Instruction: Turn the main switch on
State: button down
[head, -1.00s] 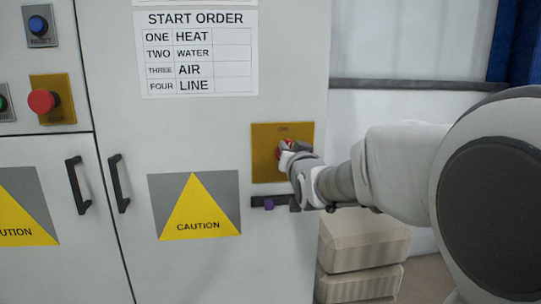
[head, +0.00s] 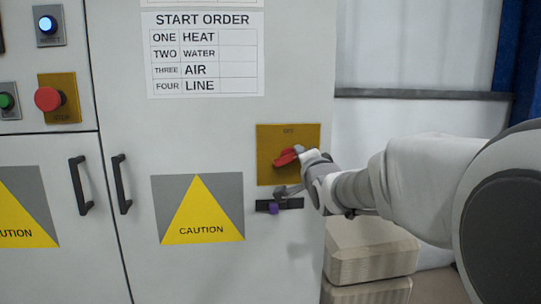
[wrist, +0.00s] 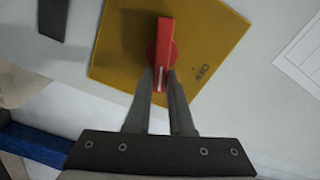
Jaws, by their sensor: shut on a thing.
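The main switch is a red handle (head: 286,157) on a yellow plate (head: 308,170) marked OFF at its top, on the grey cabinet door. In the head view the handle lies nearly sideways, tilted a little. My gripper (head: 301,154) reaches it from the right and is shut on it. In the wrist view, the two fingers (wrist: 161,84) stand on either side of the red handle (wrist: 164,50), which carries a white line. The OFF mark lies to its right on the yellow plate (wrist: 119,45) there.
A red stop button (head: 48,98), a green button (head: 6,101) and a lit blue reset button (head: 47,24) are at left. Beige blocks (head: 370,262) stand right of the cabinet.

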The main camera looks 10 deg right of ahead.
jog(key=shift+f+m, duration=0.25)
jog(key=shift+m, duration=0.85)
jog(key=shift+f+m, duration=0.2)
jog(key=shift+m, duration=0.9)
jog(key=c, duration=0.8)
grip_release()
jog(key=s+p, duration=0.1)
jog(key=s, duration=1.6)
jog(key=shift+s+p, duration=0.25)
jog(key=shift+p, duration=0.15)
jog(key=shift+f, duration=0.1)
